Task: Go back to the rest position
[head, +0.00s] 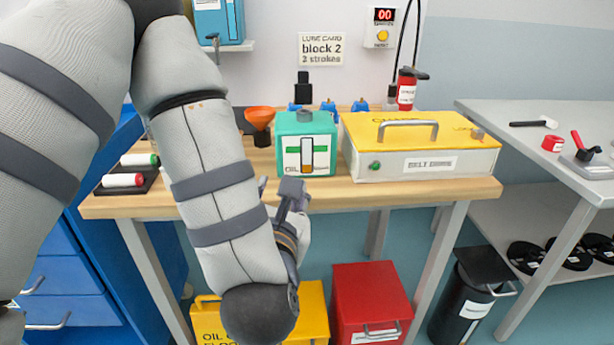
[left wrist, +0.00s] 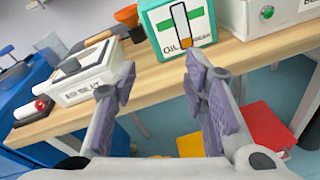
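My left gripper (head: 291,194) is in front of the bench's front edge, just below the green oil box (head: 306,130). In the left wrist view its two purple-padded fingers (left wrist: 157,82) are spread apart with nothing between them. The oil box also shows past the fingertips in the left wrist view (left wrist: 178,22), apart from them. My left arm comes in from the upper left of the head view and hides part of the bench. My right gripper is in neither view.
The wooden bench (head: 400,191) carries a yellow-topped box (head: 412,140), an orange funnel (head: 260,118) and, in the left wrist view, a white labelled box (left wrist: 88,82). Yellow (head: 312,305) and red (head: 368,300) bins stand below. A grey table (head: 530,118) is at right.

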